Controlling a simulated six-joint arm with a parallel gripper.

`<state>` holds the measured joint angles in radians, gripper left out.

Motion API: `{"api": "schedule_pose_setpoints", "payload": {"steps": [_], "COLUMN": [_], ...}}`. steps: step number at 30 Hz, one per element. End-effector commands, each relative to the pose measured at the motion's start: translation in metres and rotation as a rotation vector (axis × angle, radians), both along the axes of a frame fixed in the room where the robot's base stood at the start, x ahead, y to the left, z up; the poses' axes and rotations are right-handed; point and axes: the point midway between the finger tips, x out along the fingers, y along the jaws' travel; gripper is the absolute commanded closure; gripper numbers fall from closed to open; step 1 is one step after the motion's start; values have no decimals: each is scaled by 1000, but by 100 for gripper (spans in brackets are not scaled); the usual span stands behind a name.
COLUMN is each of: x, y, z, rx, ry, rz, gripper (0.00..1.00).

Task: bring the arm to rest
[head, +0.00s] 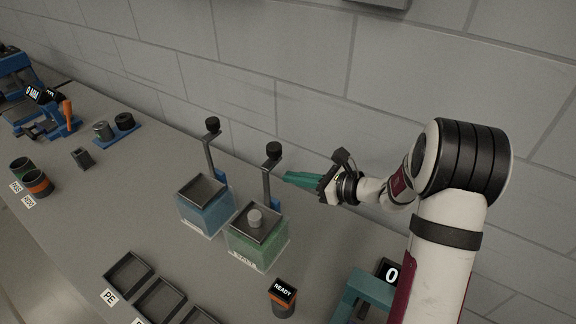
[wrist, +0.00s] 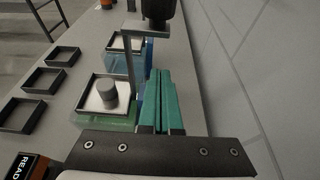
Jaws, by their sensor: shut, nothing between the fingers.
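My gripper (head: 301,180) has teal fingers and is in the air at the right of the head view, pointing left. Its fingers are shut together with nothing between them. It is beside the black-knobbed post (head: 267,177) behind the green drum (head: 257,246); I cannot tell whether they touch. In the wrist view the shut fingers (wrist: 163,100) lie right of the green drum (wrist: 106,121). A grey cylinder (head: 255,217) stands on the green drum's lid. The blue drum (head: 206,212) is to its left, with its own knobbed post (head: 211,150).
Several dark trays stand in front, one labelled PE (head: 128,274). A READY display (head: 283,291) and a teal device with a 0 display (head: 389,272) are at the front right. Blue fixtures and small cups (head: 38,182) are far left. A block wall (head: 300,75) closes the back.

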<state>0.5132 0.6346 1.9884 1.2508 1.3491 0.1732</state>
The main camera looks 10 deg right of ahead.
Motion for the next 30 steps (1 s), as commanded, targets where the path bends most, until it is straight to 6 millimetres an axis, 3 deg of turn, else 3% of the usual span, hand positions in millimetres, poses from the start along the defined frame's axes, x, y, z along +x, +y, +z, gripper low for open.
{"api": "schedule_pose_setpoints", "payload": {"steps": [6, 14, 17, 19, 20, 22, 24, 27, 30], "x": [-40, -55, -61, -80, -96, -147, -210, -286, -325], "y": [-40, -53, -39, -3, 18, 67, 97, 100, 82], "z": [19, 26, 31, 43, 48, 58, 59, 50, 42], "rx": [-3, -2, -35, -126, -187, -364, -580, -883, -1107], "ry": [1, 3, -1, -15, -26, -61, -115, -206, -279], "rz": [-4, 2, 56, 201, 295, 563, 855, 1215, 1440], "gripper": [100, 100, 100, 100, 100, 100, 100, 100, 100]}}
